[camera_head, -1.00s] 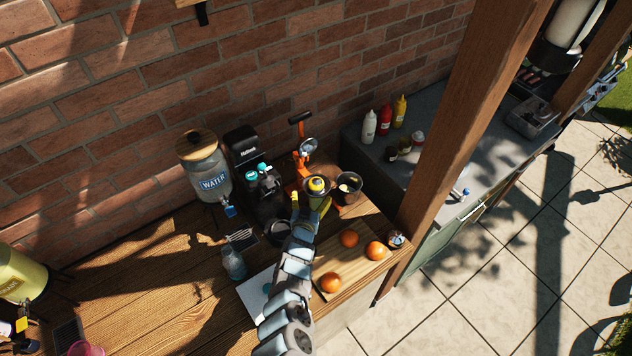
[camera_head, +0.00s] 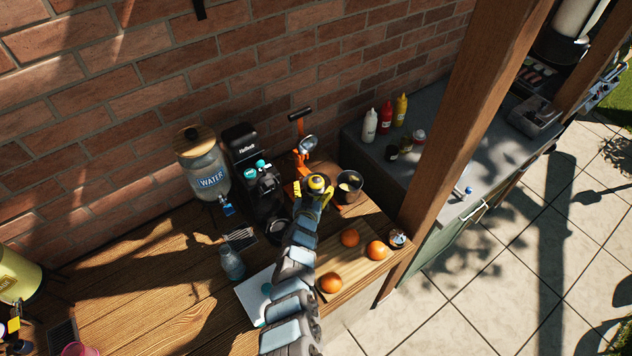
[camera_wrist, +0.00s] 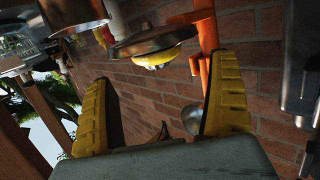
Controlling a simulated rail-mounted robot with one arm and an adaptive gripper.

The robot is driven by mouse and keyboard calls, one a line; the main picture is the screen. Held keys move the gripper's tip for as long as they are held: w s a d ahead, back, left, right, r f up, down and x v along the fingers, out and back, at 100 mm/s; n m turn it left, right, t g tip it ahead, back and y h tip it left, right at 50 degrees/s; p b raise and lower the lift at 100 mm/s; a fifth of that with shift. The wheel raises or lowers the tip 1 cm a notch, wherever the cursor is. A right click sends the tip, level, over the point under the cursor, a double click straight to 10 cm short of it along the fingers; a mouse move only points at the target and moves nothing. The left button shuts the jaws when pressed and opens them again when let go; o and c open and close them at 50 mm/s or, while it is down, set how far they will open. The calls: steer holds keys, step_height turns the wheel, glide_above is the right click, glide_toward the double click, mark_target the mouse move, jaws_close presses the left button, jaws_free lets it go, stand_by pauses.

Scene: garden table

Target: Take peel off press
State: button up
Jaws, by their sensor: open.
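The orange press (camera_head: 301,163) stands on the wooden table against the brick wall, its black-handled lever raised. A yellow peel (camera_head: 316,182) sits on the press's round metal part. In the wrist view the peel (camera_wrist: 165,58) shows as a yellow dome against the metal rim (camera_wrist: 150,40), beside the orange post (camera_wrist: 207,45). My gripper (camera_wrist: 166,72) is open and empty. Its yellow fingers stand wide apart, with the peel just beyond and between them. In the head view my gripper (camera_head: 317,197) is right by the peel; its fingertips are partly hidden.
A dark cup (camera_head: 349,186) with something yellowish inside stands right of the press. A coffee machine (camera_head: 252,180) and water dispenser (camera_head: 205,170) are at left. Oranges (camera_head: 376,250) lie on and by a cutting board (camera_head: 352,268).

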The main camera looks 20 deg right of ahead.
mark_target(314, 185)
steer(key=shift+w+d+f+b, duration=0.45)
steer(key=shift+w+d+b, duration=0.2)
steer(key=shift+b, duration=0.25)
steer(key=shift+b+x, duration=1.1)
steer(key=shift+x, duration=0.1)
steer(key=shift+w+a+r, duration=0.1)
steer(key=shift+r, duration=0.05)
steer(key=c, duration=1.3)
